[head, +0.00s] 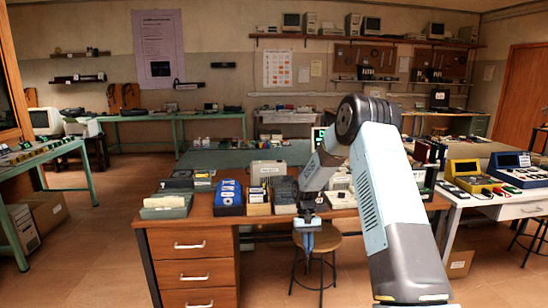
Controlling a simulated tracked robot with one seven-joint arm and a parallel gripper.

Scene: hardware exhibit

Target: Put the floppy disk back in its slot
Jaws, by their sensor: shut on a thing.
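My gripper (308,238) points down at the front edge of the wooden desk (285,220), just right of the drawers, with the round stool behind and below it. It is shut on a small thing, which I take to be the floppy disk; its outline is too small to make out. I cannot tell which slot is empty.
Dark cases (284,193) stand on the desk close to my arm. A wooden stool (318,243) stands at the desk front. A white table (510,208) with yellow and blue devices (470,174) is at right.

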